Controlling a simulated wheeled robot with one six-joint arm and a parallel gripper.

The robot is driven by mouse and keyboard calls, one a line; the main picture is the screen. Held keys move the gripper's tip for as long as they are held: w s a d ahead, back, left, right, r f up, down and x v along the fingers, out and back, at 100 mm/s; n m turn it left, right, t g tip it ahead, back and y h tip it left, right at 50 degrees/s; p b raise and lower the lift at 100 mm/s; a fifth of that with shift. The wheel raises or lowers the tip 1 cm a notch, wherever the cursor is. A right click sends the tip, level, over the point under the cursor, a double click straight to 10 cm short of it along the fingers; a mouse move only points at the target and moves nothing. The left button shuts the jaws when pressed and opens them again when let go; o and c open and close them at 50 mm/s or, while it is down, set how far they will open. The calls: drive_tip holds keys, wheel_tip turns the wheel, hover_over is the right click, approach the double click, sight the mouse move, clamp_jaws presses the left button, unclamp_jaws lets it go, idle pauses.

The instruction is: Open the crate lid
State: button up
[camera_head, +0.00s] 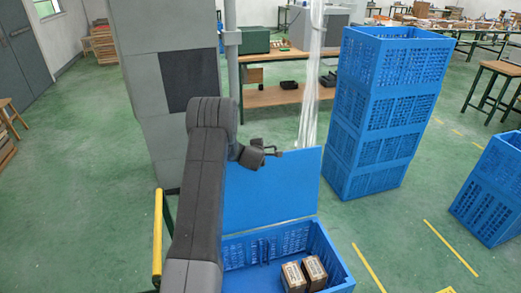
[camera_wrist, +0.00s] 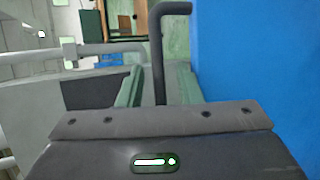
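The blue crate (camera_head: 338,262) stands at the bottom middle of the head view, its top uncovered. Its flat blue lid (camera_head: 265,200) stands roughly upright along the crate's far edge. My gripper (camera_head: 268,152) is at the lid's upper edge; whether it touches is unclear. In the wrist view, my gripper's two green fingers (camera_wrist: 160,88) are apart, with a dark bent rod (camera_wrist: 157,55) rising between them and hooking right. The rod's tip is near a large blue surface (camera_wrist: 255,70), probably the lid. The fingers' hold on the rod does not show.
Two brown boxes (camera_head: 304,272) sit inside the crate. A stack of blue crates (camera_head: 385,110) stands to the right, with another blue crate stack (camera_head: 493,190) farther right. A yellow bar (camera_head: 158,235) is left of my arm. Green floor between the stacks is clear.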

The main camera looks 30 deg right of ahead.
drive_tip(key=b+v, duration=0.3)
drive_tip(key=v, duration=1)
drive_tip(key=shift+s+a+r, duration=0.15)
drive_tip(key=shift+s+a, duration=0.05)
drive_tip(key=shift+s, duration=0.1)
idle(0.3)
drive_tip(key=p+x, duration=0.3)
drive_tip(key=x, duration=1)
drive_tip(key=shift+w+d, duration=0.2)
drive_tip(key=shift+w, duration=0.05)
